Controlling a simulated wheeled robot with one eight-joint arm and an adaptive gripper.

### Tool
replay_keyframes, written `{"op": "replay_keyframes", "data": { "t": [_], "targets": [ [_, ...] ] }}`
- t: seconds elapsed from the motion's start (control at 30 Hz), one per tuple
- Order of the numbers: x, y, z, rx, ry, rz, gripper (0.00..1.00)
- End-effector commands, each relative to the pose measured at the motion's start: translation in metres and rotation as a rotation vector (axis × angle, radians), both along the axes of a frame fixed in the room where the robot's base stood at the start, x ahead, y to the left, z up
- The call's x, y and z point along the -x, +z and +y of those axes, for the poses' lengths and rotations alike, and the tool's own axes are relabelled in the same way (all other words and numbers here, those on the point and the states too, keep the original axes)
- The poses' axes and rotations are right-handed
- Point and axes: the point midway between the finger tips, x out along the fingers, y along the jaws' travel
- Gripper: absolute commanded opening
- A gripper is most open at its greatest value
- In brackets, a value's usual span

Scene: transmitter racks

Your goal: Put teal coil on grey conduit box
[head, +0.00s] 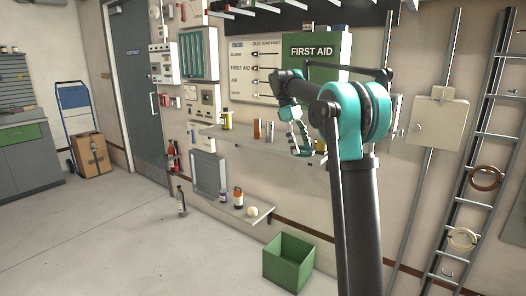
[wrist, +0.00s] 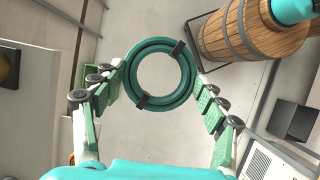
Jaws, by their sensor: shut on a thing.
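The teal coil (wrist: 165,103) is a ring with two dark bands. In the wrist view it sits between the fingertips of my gripper (wrist: 161,76), with the green finger pads against its left and right sides. In the head view my gripper (head: 298,140) is out in front of the wall shelf, left of my arm; the coil is small and hard to tell from the fingers there. A pale grey box (head: 438,118), which looks like the conduit box, is on the right wall in line with a vertical pipe. It is well to the right of my gripper.
A ladder (head: 470,165) with a brown ring (head: 487,178) and a tan ring (head: 463,239) stands right of the box. A green bin (head: 289,262) is on the floor. Shelves with small items line the wall. A wooden barrel (wrist: 250,30) shows in the wrist view.

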Motion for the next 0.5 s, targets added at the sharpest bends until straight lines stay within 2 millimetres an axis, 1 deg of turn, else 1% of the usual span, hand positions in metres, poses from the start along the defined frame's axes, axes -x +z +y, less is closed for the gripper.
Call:
{"op": "replay_keyframes", "data": {
  "t": [0.03, 0.17, 0.2, 0.27, 0.4, 0.5],
  "targets": [
    [-0.012, -0.013, -0.003, 0.0, -0.065, 0.0, 0.41],
    [-0.038, -0.046, -0.009, -0.001, -0.25, 0.001, 0.41],
    [-0.046, -0.056, -0.011, -0.001, -0.308, 0.001, 0.41],
    [-0.057, -0.074, -0.016, 0.0, -0.398, 0.001, 0.41],
    [-0.082, -0.116, -0.026, 0.0, -0.607, 0.001, 0.41],
    [-0.097, -0.145, -0.034, -0.001, -0.742, 0.002, 0.41]
  ]
}}
